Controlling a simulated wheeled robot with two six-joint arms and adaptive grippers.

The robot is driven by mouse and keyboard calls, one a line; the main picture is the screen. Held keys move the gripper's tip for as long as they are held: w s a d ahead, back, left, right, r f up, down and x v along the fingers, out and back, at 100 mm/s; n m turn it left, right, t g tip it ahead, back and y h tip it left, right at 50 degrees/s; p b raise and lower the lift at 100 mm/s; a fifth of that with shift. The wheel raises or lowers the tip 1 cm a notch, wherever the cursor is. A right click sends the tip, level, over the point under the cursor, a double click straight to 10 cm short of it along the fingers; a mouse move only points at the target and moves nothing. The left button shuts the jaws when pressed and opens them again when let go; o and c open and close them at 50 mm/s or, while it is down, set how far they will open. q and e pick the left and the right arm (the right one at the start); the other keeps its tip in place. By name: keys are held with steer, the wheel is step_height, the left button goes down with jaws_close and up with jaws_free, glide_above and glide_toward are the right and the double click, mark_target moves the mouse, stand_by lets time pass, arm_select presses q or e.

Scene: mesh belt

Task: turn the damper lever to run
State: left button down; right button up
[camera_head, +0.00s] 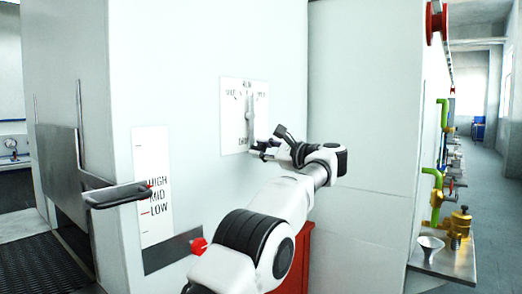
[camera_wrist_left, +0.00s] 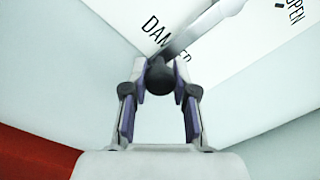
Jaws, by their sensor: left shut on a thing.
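The damper plate (camera_head: 233,133) is a white panel on the machine's pale wall, with small dial lettering at its top and DAMPER at its bottom. It also shows in the left wrist view (camera_wrist_left: 240,55), with DAMPER and OPEN readable. The grey damper lever (camera_head: 250,108) stands about upright on the plate; the exact mark it points at is too small to tell. My left gripper (camera_head: 266,146) is at the plate's lower right. In the left wrist view its fingers are closed around the dark knob (camera_wrist_left: 160,77) at the lever's lower end. My right gripper is out of view.
At the right, a ledge (camera_head: 445,261) carries a funnel and brass valve beside green pipes. The corridor floor (camera_head: 494,200) beyond is clear.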

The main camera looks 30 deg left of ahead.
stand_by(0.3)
arm_select(q)
steer(key=c, duration=0.9)
jaws_free()
steer(key=d, duration=0.4)
steer(key=s+d, duration=0.1)
steer(key=d, duration=0.6)
steer(key=shift+s+d+f, duration=0.15)
steer(key=shift+d+f, duration=0.15)
steer(key=shift+d, duration=0.1)
